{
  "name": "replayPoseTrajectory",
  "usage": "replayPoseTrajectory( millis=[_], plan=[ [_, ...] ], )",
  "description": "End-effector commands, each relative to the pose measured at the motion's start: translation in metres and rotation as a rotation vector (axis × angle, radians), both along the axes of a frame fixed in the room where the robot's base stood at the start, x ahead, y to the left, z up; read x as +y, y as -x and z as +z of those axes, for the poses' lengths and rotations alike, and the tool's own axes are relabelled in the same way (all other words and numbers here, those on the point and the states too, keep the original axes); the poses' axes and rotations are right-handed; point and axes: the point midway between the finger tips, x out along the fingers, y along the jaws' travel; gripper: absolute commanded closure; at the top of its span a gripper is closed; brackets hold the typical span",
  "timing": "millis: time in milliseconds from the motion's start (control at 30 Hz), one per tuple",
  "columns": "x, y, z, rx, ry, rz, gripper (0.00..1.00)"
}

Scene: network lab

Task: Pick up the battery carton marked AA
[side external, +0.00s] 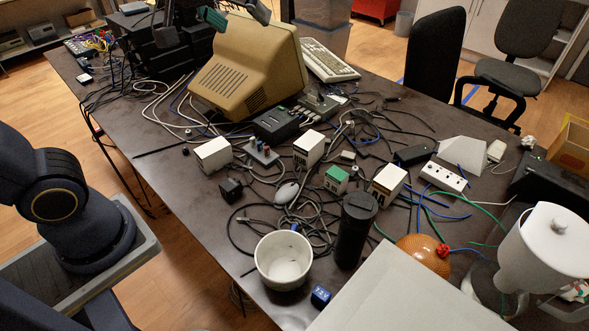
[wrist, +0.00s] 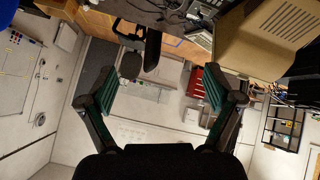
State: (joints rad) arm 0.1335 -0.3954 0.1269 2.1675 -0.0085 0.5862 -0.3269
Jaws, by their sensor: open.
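Several small cartons lie among cables on the dark table in the side view: a white carton at left (side external: 213,154), a white carton in the middle (side external: 309,148), a green-and-white carton (side external: 337,179) and a white carton at right (side external: 388,185). My gripper (side external: 237,12) is high at the top edge of the side view, above the beige monitor and well away from the cartons. Its green-padded fingers are spread and empty in the wrist view (wrist: 160,92). No carton shows in the wrist view.
The beige monitor (side external: 252,66) stands between my gripper and the cartons. A white pot (side external: 284,260), a black cylinder (side external: 355,230), an orange dome (side external: 422,257) and a power strip (side external: 444,176) crowd the table. Loose cables run around the cartons.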

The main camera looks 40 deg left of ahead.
Motion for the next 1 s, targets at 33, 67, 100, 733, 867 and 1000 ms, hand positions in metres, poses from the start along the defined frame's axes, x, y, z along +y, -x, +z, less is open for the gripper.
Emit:
replayPoseTrajectory(
  millis=[33, 67, 100, 733, 867, 1000],
  plan=[
    [-0.008, -0.028, -0.004, 0.006, 0.018, 0.004, 0.1],
    [-0.013, -0.045, -0.007, 0.005, 0.029, 0.011, 0.1],
    [-0.021, -0.068, -0.013, 0.006, 0.039, 0.016, 0.1],
    [-0.22, -0.184, -0.274, 0.192, -0.258, -0.227, 0.1],
    [-0.23, -0.183, -0.288, 0.198, -0.265, -0.247, 0.1],
    [-0.228, -0.199, -0.313, 0.2, -0.265, -0.245, 0.1]
  ],
)
